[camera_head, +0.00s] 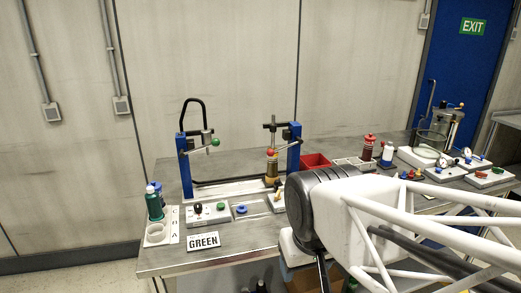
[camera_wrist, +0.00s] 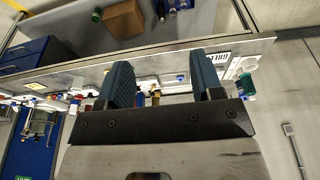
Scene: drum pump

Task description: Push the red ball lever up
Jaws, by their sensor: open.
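The red ball (camera_head: 271,152) sits on a lever at the right blue post (camera_head: 294,147) of the pump rig, just above a brass-coloured cylinder (camera_head: 272,168). A green ball (camera_head: 215,142) sits on the lever at the left blue post (camera_head: 184,162). In the wrist view my gripper (camera_wrist: 166,78) is open, its two blue-grey fingers wide apart with nothing clearly held. The bench edge shows behind them. I cannot make out the red ball in the wrist view. In the head view my arm stands in front and right of the rig, and the fingers are mostly hidden.
A glass vessel (camera_head: 437,133) stands far right. A cardboard box (camera_wrist: 124,18) is under the bench.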

